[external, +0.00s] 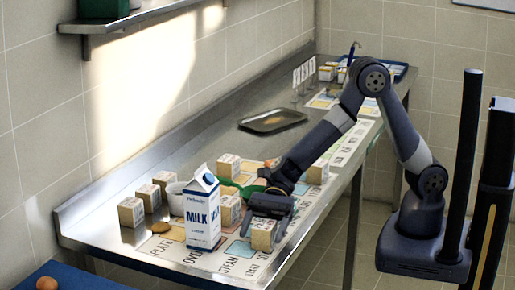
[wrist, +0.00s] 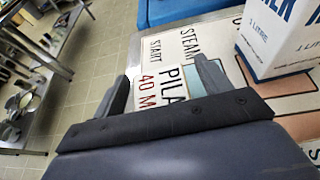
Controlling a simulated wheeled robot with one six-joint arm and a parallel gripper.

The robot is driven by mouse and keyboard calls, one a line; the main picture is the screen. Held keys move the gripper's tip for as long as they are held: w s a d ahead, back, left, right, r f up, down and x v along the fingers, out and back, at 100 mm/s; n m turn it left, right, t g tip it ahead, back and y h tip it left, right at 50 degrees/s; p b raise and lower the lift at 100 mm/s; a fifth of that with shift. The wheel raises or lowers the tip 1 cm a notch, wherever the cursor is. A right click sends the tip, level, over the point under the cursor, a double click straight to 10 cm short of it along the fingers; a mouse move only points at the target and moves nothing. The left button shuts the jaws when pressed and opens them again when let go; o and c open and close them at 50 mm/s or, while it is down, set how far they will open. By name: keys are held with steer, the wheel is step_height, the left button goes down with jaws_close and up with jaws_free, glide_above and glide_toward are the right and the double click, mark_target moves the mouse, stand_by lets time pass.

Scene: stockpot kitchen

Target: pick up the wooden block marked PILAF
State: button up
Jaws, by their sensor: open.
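The wooden block marked PILAF (wrist: 165,90) shows in the wrist view with "PILA" and "40 M" readable on its face; the rest of the lettering is hidden by my gripper. My gripper (wrist: 162,68) is open, with one finger on each side of this block. In the external view, my gripper (external: 270,212) is low over a light wooden block (external: 263,237) near the front edge of the counter. Its marking cannot be read there. I cannot tell whether the fingers touch the block.
A milk carton (external: 202,212) stands close left of my gripper; it also shows in the wrist view (wrist: 283,38). Other wooden blocks (external: 131,211) (external: 230,209) (external: 318,172), a white cup (external: 177,199) and a green utensil (external: 246,190) are nearby. A dark tray (external: 245,124) lies farther back.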

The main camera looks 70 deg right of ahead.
steer(key=shift+c, duration=0.4)
steer(key=c, duration=1.1)
